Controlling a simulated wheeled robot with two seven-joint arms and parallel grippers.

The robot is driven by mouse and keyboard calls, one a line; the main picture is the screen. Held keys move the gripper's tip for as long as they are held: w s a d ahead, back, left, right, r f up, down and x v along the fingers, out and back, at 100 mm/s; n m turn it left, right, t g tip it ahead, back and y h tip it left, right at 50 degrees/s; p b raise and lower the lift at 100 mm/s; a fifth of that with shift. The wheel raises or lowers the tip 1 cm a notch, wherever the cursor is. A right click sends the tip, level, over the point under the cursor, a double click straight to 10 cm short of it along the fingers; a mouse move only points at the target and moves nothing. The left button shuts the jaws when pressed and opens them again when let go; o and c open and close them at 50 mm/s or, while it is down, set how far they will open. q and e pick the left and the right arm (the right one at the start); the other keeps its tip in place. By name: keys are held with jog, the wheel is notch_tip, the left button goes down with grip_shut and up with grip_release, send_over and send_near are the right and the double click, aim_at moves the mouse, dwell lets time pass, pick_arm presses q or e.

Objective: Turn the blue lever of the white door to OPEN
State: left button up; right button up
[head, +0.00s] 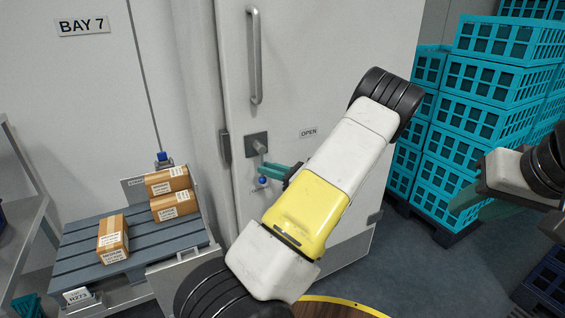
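The white door (306,60) fills the middle of the head view. Its lever (259,148) comes from a dark square plate and hangs downward, ending in a blue knob (262,181). A small OPEN label (308,132) is on the door to the right of the plate. My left gripper (273,172) has its teal fingers right at the lower lever, just above the blue knob. I cannot tell whether they touch or enclose it. My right gripper (467,197) is at the right, away from the door; its finger gap does not show clearly.
A vertical door handle (254,55) is above the lever. Stacked teal crates (485,75) stand right of the door. A blue-grey pallet (85,250) with several cardboard boxes (113,240) is at the left, beside a grey shelf (28,205). Floor shows between door and crates.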

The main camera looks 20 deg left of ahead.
pick_arm(q)
jog(key=shift+w+a, duration=0.15)
jog(key=shift+a, duration=1.1)
grip_shut()
dwell(0.5)
